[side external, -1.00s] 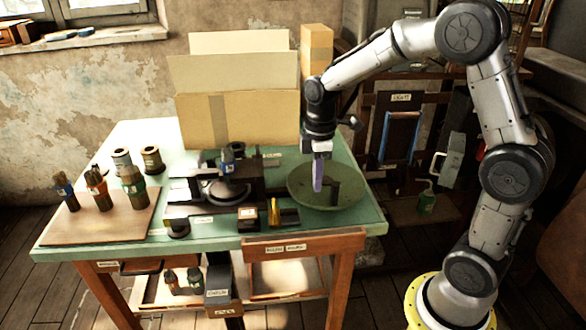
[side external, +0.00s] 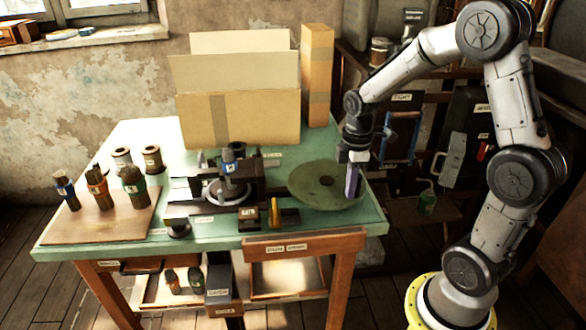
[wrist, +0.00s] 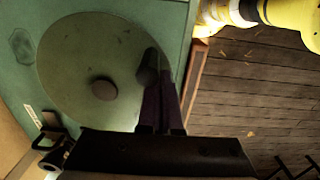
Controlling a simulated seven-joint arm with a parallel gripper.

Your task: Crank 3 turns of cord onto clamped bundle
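The green handwheel (side external: 310,187) lies flat at the right of the bench; its round hub (side external: 326,181) also shows in the wrist view (wrist: 103,88). A dark upright crank handle (wrist: 148,66) stands near its rim. My gripper (side external: 353,190) points down over the wheel's right side; its purple fingers (wrist: 160,100) are close together at the handle. I cannot tell whether they grip it or are beside it. In the side view the handle is hidden or merges with the fingers. The clamped bundle (side external: 229,163) stands upright in the press (side external: 250,180), with blue around it.
A board (side external: 135,225) at left holds several banded bundles (side external: 98,190), with cord spools (side external: 152,159) behind. Cardboard boxes (side external: 240,120) stand at the back. A small labelled block (side external: 249,216) and a yellow piece (side external: 275,212) sit in front of the wheel.

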